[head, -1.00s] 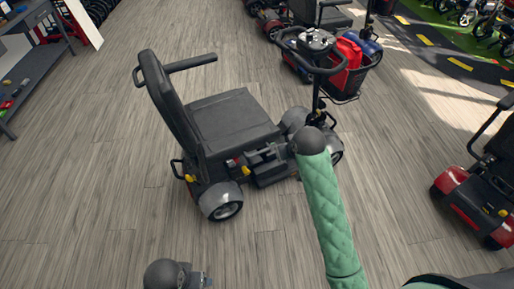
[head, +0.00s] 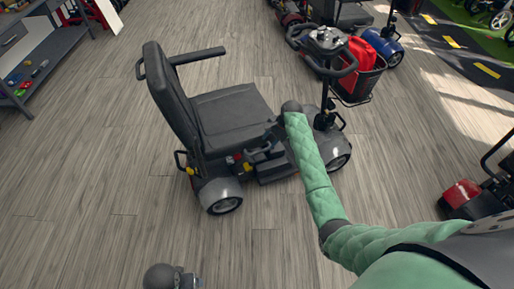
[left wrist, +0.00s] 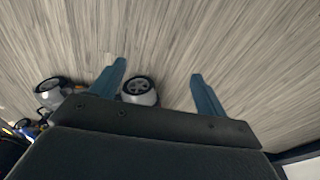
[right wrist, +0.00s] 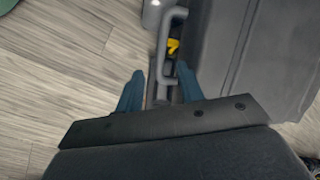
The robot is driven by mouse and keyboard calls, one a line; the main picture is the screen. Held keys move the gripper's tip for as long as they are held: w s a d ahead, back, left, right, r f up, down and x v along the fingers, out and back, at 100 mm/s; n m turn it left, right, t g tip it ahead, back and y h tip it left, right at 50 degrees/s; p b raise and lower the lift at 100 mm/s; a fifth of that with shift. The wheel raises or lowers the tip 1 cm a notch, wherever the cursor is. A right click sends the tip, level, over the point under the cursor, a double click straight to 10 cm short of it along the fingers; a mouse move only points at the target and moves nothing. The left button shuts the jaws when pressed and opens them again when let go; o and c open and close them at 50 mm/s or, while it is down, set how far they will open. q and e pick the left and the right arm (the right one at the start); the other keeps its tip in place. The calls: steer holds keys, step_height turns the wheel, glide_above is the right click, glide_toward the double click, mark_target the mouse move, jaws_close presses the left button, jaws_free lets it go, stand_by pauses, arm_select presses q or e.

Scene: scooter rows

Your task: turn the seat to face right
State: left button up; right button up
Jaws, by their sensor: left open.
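The dark grey seat (head: 228,112) is on a scooter in the middle of the head view. Its tall backrest (head: 172,95) is on the left, and its cushion front points right, toward the tiller (head: 326,85). My right gripper (head: 272,131) is low at the near right side of the seat, partly hidden by my arm. In the right wrist view a grey loop (right wrist: 162,48) shows between its part-spread fingers (right wrist: 160,72); whether they touch it is unclear. My left gripper (left wrist: 158,72) is open and empty over the floor; the head view does not show its fingers.
A red scooter (head: 475,195) is at the right edge. A shelf (head: 40,55) stands at the upper left. The wooden floor left of and before the scooter is clear.

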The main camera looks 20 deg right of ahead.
mark_target(260, 151)
arm_select(q)
steer(key=shift+w+a+f+p, duration=0.15)
steer(key=shift+f+p, duration=0.1)
steer(key=shift+f, duration=0.85)
steer(key=shift+w+d+f+p, duration=0.1)
steer(key=shift+f+p, duration=0.15)
steer(key=shift+f, duration=0.8)
arm_select(e)
steer(key=shift+w+a+f+m, duration=0.2)
steer(key=shift+a+f+m, duration=0.5)
steer(key=shift+f, duration=0.45)
steer(key=shift+w+a+f+m, duration=0.2)
steer(key=shift+a+f+m, duration=0.45)
steer(key=shift+f, duration=0.5)
steer(key=shift+w+a+f+m, duration=0.2)
steer(key=shift+a+f+m, duration=0.25)
steer(key=shift+f+m, duration=0.55)
steer(key=shift+f, duration=0.15)
arm_select(q)
steer(key=shift+r, duration=0.1)
arm_select(e)
jaws_close()
